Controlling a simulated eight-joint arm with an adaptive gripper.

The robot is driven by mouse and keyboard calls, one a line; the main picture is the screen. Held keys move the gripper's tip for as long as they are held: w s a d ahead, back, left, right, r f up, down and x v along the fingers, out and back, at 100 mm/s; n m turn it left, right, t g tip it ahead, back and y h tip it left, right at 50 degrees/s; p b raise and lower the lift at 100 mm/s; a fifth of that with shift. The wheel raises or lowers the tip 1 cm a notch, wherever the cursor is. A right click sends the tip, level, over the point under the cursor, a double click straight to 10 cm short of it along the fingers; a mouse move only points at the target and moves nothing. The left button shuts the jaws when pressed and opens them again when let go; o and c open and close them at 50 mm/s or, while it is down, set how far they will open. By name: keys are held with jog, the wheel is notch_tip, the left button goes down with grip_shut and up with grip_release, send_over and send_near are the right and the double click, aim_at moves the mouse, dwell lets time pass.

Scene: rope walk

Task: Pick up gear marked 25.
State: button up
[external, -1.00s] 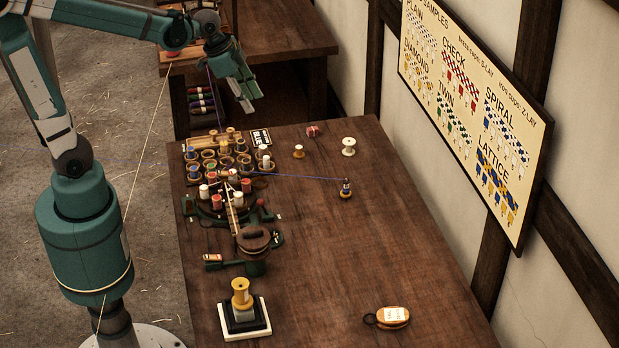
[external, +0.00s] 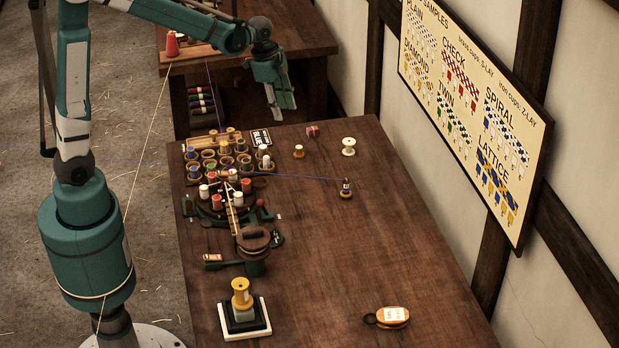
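I cannot make out a gear marked 25 in the external view; no such number is readable at this size. My gripper (external: 286,112) hangs in the air near the far edge of the long wooden table (external: 340,250), pointing down. Its fingers are small and seen at an angle, so their gap is unclear. I see nothing held between them. A dark rope-making device (external: 254,240) with small dark parts around it stands at the table's left side.
A tray of several bobbins (external: 208,155) stands at the far left of the table. A small spool (external: 298,151), a white spool (external: 348,146) and a red piece (external: 313,131) stand near my gripper. A yellow spool (external: 241,291) and a tagged wooden piece (external: 392,317) are nearer. The middle right is clear.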

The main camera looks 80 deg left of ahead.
aim_at(299, 147)
jog(key=w+a+f+m+b, duration=0.1)
jog(key=w+a+f, duration=0.1)
jog(key=a+f, duration=0.2)
jog(key=w+a+f+m+g, duration=0.1)
jog(key=w+a+f, duration=0.1)
jog(key=f, duration=0.5)
jog(key=w+a+f+m+h+b, duration=0.1)
jog(key=w+a+f, duration=0.2)
jog(key=a+f, duration=0.2)
jog(key=shift+w+a+f+g+b, duration=0.1)
jog(key=shift+a+f+g+b, duration=0.25)
jog(key=shift+f, duration=0.35)
jog(key=shift+w+d+f, duration=0.1)
jog(key=shift+d+f, duration=0.1)
jog(key=shift+f, duration=1.05)
jog(key=shift+w+d+f+b, duration=0.15)
jog(key=shift+f+b, duration=0.15)
jog(key=shift+f, duration=1)
jog(key=shift+w+d+f+b, duration=0.15)
jog(key=shift+f+b, duration=0.15)
jog(key=shift+f, duration=1)
grip_shut()
